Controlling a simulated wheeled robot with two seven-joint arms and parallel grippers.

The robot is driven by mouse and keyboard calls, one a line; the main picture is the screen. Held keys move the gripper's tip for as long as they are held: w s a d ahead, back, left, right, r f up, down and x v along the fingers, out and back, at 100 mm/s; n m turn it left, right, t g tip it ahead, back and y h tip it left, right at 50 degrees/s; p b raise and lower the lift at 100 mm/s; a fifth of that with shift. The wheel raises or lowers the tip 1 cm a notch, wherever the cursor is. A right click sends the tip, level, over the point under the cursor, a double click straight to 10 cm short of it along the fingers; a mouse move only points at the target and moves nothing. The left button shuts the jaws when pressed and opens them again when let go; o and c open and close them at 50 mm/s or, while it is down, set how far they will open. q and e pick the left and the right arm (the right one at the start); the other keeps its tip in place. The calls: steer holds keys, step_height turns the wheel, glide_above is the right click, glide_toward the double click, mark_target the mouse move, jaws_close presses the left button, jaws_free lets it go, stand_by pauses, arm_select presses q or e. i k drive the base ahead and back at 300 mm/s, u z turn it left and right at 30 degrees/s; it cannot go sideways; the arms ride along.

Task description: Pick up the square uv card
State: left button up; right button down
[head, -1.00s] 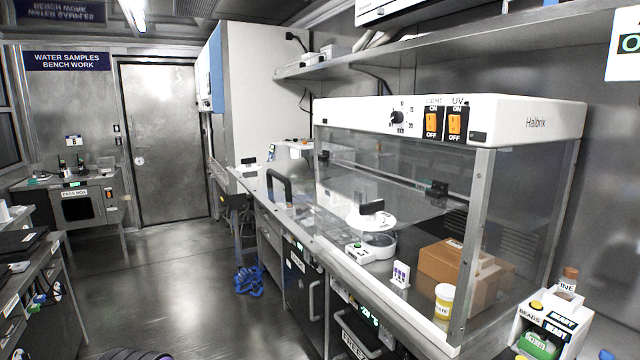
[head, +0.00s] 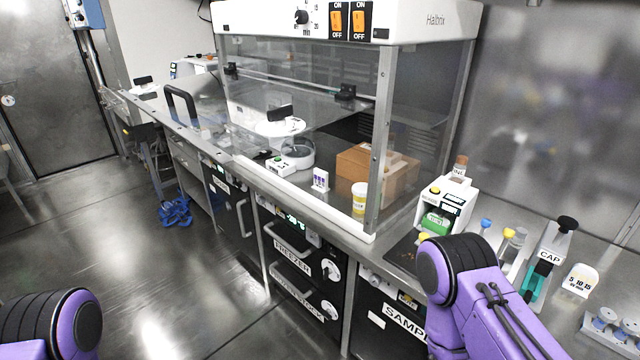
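A small white card with purple squares (head: 320,180), which looks like the uv card, stands upright at the front of the clear-walled cabinet (head: 427,22). It is between a round white device (head: 297,153) and a yellow-and-white jar (head: 359,197). I cannot tell whether the clear front panel is in front of it. Purple links of my two arms show at the lower left and lower right. Neither gripper is in view.
A cardboard box (head: 377,170) sits behind the jar. A bead machine (head: 441,205) and a CAP device (head: 548,262) stand on the bench right of the cabinet. Freezer drawers (head: 292,259) are below the bench. The floor (head: 150,270) at left is clear except for blue items (head: 175,213).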

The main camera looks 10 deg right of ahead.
mark_target(321, 177)
steer(key=u, duration=1.3)
steer(key=i, duration=1)
steer(key=z, duration=2.1)
